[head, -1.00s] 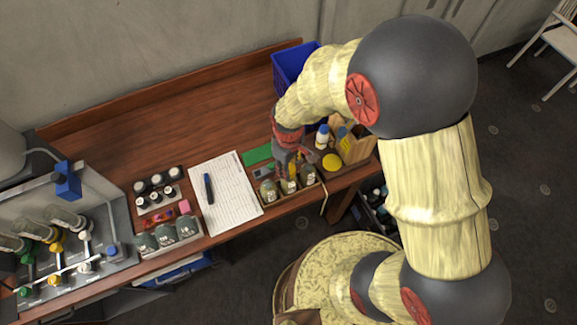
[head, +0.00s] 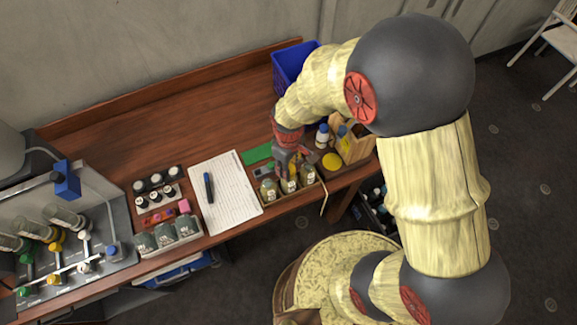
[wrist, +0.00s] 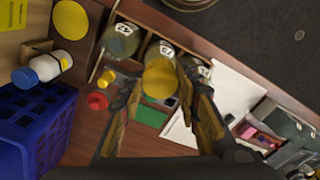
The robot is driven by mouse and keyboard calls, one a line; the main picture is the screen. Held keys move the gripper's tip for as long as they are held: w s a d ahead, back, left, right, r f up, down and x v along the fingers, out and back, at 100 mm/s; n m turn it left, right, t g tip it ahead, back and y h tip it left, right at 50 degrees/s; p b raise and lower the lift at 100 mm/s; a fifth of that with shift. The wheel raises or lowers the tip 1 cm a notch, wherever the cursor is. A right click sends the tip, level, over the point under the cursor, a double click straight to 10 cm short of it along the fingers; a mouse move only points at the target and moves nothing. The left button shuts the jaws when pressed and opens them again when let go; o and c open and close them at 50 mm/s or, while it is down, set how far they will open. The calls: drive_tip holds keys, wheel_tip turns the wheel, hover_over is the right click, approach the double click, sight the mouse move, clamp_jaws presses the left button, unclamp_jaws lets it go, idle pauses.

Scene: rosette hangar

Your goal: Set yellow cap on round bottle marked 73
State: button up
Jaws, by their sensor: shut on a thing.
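The yellow cap (wrist: 160,80) is held between the two fingers of my gripper (wrist: 157,92); in the head view my gripper (head: 289,160) is over the row of bottles. Three round bottles stand in a wooden rack: one at the left in the wrist view (wrist: 122,38), one in the middle (wrist: 157,52), one at the right (wrist: 194,69) partly behind a finger. Their white number labels are too small to read surely. The cap overlaps the near side of the middle bottle; I cannot tell whether they touch.
A blue basket (wrist: 38,125) stands beside a white bottle with a blue cap (wrist: 45,68). A yellow disc (wrist: 71,20), a red cap (wrist: 97,101) and a green mat (wrist: 149,116) lie near. A paper sheet (head: 226,195) with a pen and a rack of grey bottles (head: 168,235) are left.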

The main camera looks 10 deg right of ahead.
drive_tip(key=o, duration=1.1)
drive_tip(key=shift+c, duration=0.2)
drive_tip(key=shift+o, duration=0.7)
drive_tip(key=shift+o, duration=1.3)
drive_tip(key=shift+r+p, duration=2.6)
drive_tip(key=shift+r, duration=1.2)
